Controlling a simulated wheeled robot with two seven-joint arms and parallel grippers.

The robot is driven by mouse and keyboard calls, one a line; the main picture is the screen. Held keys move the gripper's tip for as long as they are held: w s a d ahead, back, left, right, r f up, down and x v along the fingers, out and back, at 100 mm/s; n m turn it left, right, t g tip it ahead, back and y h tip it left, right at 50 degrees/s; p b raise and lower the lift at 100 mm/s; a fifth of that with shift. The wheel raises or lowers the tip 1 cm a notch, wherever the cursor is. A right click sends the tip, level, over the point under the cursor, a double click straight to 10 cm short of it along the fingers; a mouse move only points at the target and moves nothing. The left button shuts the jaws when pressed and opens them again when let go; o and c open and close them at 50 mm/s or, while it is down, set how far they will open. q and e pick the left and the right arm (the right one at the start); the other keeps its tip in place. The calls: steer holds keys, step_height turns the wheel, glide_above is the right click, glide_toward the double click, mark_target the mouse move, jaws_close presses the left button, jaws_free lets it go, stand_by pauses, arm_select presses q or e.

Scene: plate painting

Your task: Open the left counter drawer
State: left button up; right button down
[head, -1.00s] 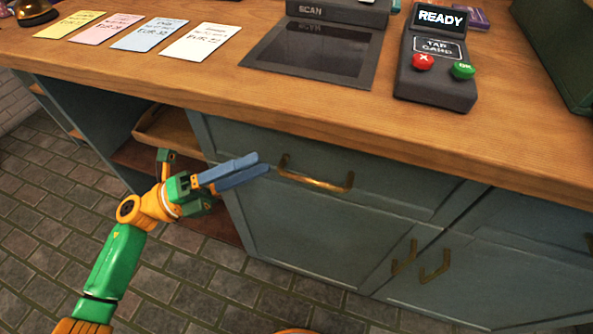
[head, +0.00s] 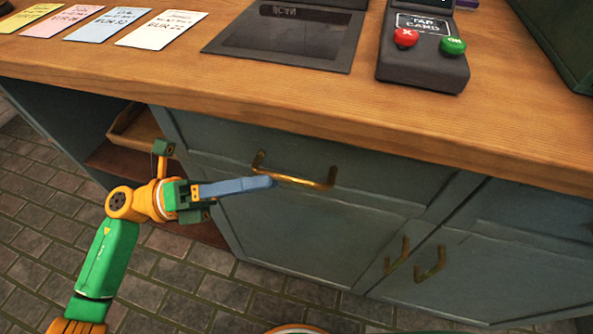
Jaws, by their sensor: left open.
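The left counter drawer (head: 225,146) is a blue-grey front under the wooden counter top, and it looks closed. Its brass bar handle (head: 305,181) runs across the front. My left gripper (head: 270,182) has blue fingers pointing right, with their tips at the left part of the handle. The fingers overlap in this view, one hiding most of the other. It is open; I cannot tell whether the tips touch the handle or whether it lies between them. My right gripper is not in view.
The counter top (head: 270,93) holds paper slips (head: 162,30), a dark scanner plate (head: 285,38) and a card terminal (head: 424,60). Cupboard doors with upright brass handles (head: 430,264) are below right. Open shelves with a wooden tray (head: 133,137) are left.

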mark_target(290, 176)
arm_select(q)
steer(key=p+x, duration=0.1)
steer(key=x, duration=0.4)
steer(key=shift+d+r, duration=0.1)
jaws_close()
stand_by(0.6)
stand_by(0.3)
